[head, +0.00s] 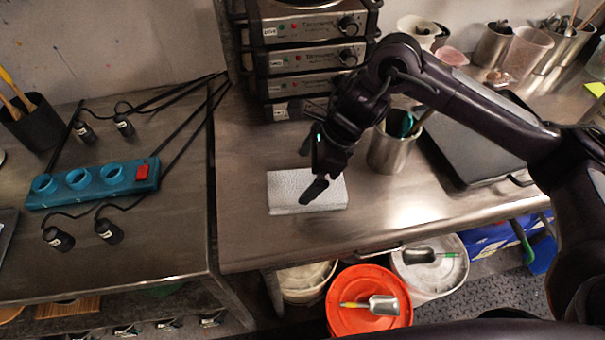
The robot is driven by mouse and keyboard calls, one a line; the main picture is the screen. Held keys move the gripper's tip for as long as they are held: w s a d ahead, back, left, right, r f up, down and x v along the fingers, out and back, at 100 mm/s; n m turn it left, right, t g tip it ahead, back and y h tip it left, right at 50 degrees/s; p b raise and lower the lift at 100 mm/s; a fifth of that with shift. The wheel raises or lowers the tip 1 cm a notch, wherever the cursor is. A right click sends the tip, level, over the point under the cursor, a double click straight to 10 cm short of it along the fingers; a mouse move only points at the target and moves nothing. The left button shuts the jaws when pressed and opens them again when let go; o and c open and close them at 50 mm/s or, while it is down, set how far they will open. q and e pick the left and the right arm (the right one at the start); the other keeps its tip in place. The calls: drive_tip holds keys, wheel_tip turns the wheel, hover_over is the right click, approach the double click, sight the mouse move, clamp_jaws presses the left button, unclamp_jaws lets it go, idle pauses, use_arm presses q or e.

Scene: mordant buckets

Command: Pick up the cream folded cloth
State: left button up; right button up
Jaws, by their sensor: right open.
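The cream folded cloth (285,191) looks whitish and lies flat on the metal table near its front left part, in the head view. My right gripper (310,172) is directly above the cloth, pointing down, with its jaws open and nothing between them. One finger covers part of the cloth's right half; the other shows beyond the cloth's back edge. I cannot tell whether a fingertip touches the cloth. My left gripper is not in view.
Stacked hotplates (310,60) stand behind the cloth. A metal container (391,154) with tools is right of my gripper, beside a dark flat appliance (470,145). A teal power strip (95,184) lies on the left table. An orange bucket (368,322) stands below the front edge.

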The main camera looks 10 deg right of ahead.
sight(306, 185)
drive_tip(key=d, duration=0.1)
drive_tip(key=d+n, duration=0.1)
drive_tip(key=shift+w+d+r+g+h, duration=0.25)
drive_tip(key=shift+w+d+g+h, duration=0.05)
drive_tip(key=shift+w, duration=0.05)
drive_tip(key=shift+x, duration=0.75)
drive_tip(key=shift+s+a+f, duration=0.2)
drive_tip(key=shift+a+f, duration=0.15)
drive_tip(key=shift+f, duration=0.3)
drive_tip(key=p+x, duration=0.1)
drive_tip(key=x, duration=0.2)
drive_tip(key=shift+f, duration=0.2)
drive_tip(key=shift+a+f, duration=0.25)
drive_tip(key=shift+f, duration=0.2)
drive_tip(key=c, duration=0.7)
drive_tip(key=shift+c, duration=0.2)
drive_tip(key=shift+r, duration=0.1)
